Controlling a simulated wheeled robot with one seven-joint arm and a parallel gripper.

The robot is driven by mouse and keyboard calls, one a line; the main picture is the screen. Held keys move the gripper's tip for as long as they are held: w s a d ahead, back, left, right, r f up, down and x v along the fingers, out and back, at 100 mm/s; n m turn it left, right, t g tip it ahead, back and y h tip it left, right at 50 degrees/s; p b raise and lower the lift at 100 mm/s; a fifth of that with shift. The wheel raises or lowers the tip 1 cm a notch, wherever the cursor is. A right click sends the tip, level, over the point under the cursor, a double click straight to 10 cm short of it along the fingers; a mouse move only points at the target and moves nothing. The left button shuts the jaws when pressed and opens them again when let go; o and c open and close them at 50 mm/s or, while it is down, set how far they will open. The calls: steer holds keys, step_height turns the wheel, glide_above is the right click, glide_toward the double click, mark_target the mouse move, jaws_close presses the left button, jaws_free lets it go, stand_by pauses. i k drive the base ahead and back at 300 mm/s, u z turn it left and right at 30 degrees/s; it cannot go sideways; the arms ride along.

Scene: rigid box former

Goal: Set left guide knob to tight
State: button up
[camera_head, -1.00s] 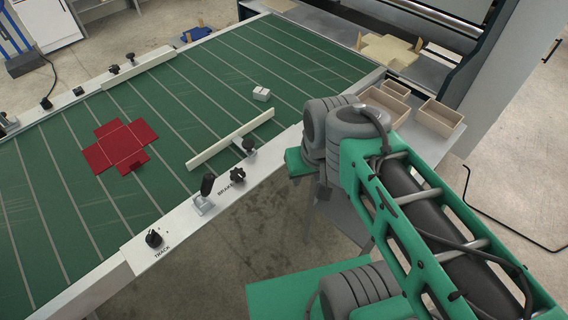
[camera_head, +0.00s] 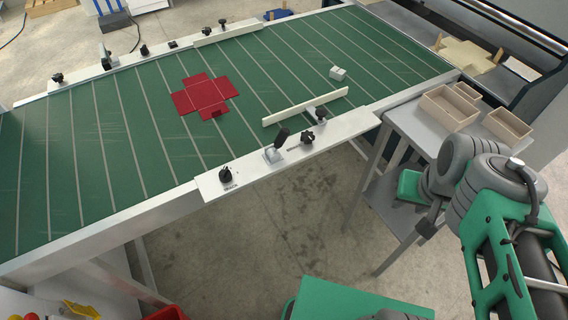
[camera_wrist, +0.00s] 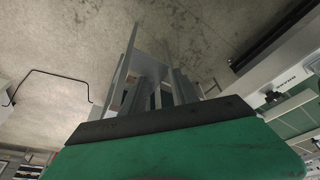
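A long green-topped bed (camera_head: 130,130) has pale rails on both sides. On the near side, a pale guide bar (camera_head: 305,106) lies over the bed, with a black knob (camera_head: 321,114) at its bracket. On the far side, another pale guide bar (camera_head: 228,32) has small black knobs (camera_head: 222,23) beside it. No readable label shows which is the left guide knob, and no setting is readable.
The near rail carries a black lever (camera_head: 281,138), another black knob (camera_head: 307,137) and a track knob (camera_head: 226,174). A red flat blank (camera_head: 200,95) and a small white box (camera_head: 338,73) lie on the bed. A grey side table (camera_head: 405,125) holds wooden trays (camera_head: 449,107). Floor below the near rail is open.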

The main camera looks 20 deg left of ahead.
mark_target(307, 137)
steer(key=u, duration=1.05)
steer(key=i, duration=0.5)
steer(key=k, duration=0.5)
steer(key=z, duration=1.05)
steer(key=i, duration=0.25)
steer(key=u, duration=1.05)
